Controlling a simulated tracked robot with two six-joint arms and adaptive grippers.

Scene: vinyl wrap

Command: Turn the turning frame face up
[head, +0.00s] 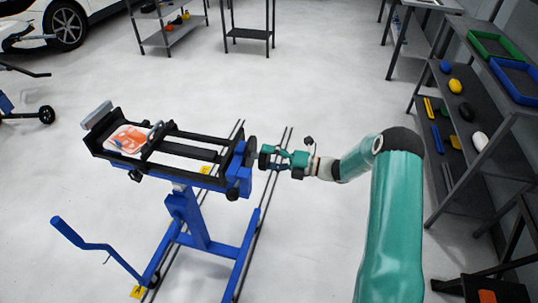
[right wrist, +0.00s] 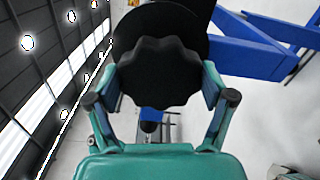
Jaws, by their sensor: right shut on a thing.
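The turning frame (head: 172,152) is a black, roughly level rectangular frame on a blue stand (head: 195,222), left of centre in the head view. An orange and white piece (head: 128,140) lies at its left end. A dark lobed knob (right wrist: 158,72) fills the middle of the right wrist view; it sits at the frame's right end. My right gripper (head: 274,157) reaches it from the right. In the right wrist view its two fingers (right wrist: 160,98) are on both sides of the knob, shut on it. My left gripper is not in view.
A dark shelf (head: 470,125) with green and blue trays and small coloured items stands on the right. Floor rails (head: 272,185) run under the stand. A blue crank-like arm (head: 85,240) sticks out at the lower left. A white car (head: 65,20) and racks stand at the back.

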